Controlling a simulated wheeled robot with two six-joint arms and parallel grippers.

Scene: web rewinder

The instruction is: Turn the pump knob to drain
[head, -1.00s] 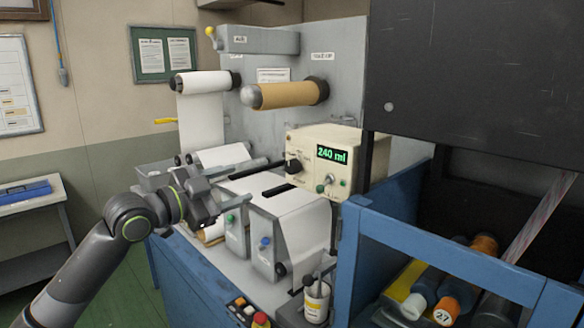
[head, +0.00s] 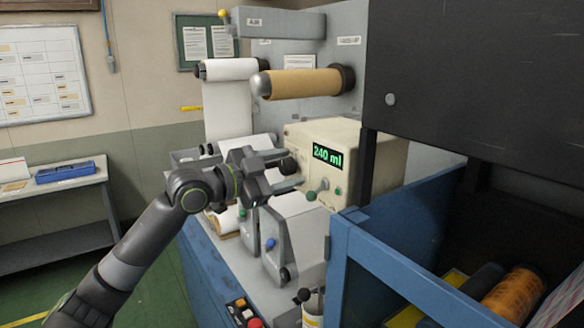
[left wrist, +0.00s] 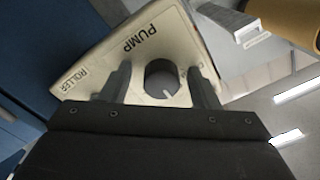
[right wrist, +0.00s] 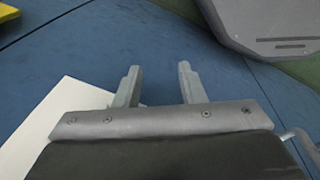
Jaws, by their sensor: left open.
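The cream pump box (head: 345,140) stands on the machine with a green "240 ml" display. The dark round pump knob (left wrist: 162,78) shows in the left wrist view below the upside-down word "PUMP", with a pale pointer line on its rim. My left gripper (left wrist: 159,76) is open, with one finger on each side of the knob; I cannot tell whether they touch it. In the head view my left gripper (head: 294,172) is at the box's left front and partly hides the knob. My right gripper (right wrist: 160,70) is open and empty above a blue surface.
A second knob (head: 317,190) with a green button is on the box front. White web rollers (head: 228,70) and a brown roll (head: 300,83) are behind. A blue frame (head: 385,262) and black panel (head: 480,75) close off the right.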

